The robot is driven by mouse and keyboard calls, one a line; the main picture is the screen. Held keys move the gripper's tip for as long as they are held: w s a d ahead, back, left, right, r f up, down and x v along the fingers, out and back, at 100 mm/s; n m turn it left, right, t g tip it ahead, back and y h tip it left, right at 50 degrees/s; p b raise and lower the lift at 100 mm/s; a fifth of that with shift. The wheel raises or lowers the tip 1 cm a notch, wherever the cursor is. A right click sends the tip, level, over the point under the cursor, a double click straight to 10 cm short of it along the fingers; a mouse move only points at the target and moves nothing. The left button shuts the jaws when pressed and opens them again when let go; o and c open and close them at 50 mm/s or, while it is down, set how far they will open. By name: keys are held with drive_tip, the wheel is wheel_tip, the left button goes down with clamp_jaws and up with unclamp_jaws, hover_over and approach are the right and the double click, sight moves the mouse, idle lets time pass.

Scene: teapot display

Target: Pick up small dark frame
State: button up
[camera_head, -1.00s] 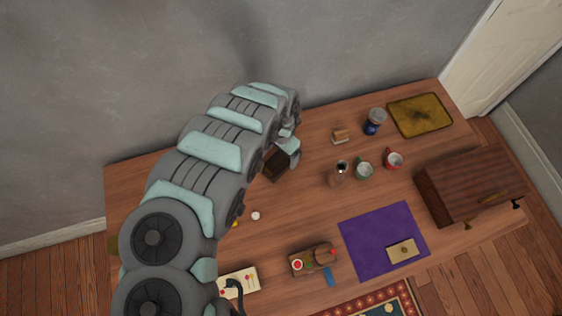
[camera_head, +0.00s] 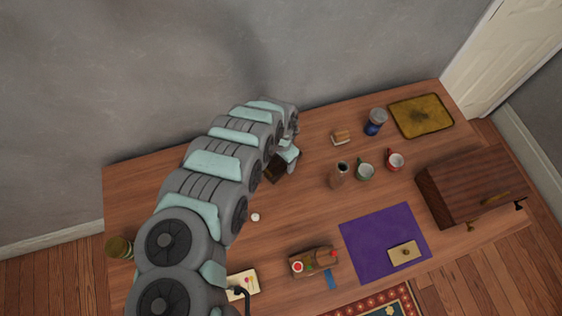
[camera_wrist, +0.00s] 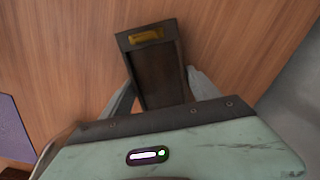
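The small dark frame (camera_wrist: 160,75) has a dark brown panel and a yellowish plate near its far end. In the head view the frame (camera_head: 275,167) is at the back middle of the table, partly covered by my gripper (camera_head: 290,155). In the wrist view the fingers of my gripper (camera_wrist: 160,76) are apart, one on each side of the frame. Their tips are very close to its long edges. I cannot tell whether they press on it, or whether the frame is clear of the table.
A white ball (camera_head: 255,217) lies in front. The grey wall (camera_head: 330,50) is close behind. A purple cloth (camera_head: 370,245) lies front right.

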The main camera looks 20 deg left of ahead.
drive_tip(key=c, duration=1.3)
drive_tip(key=shift+o, duration=0.2)
drive_tip(key=shift+r, duration=0.1)
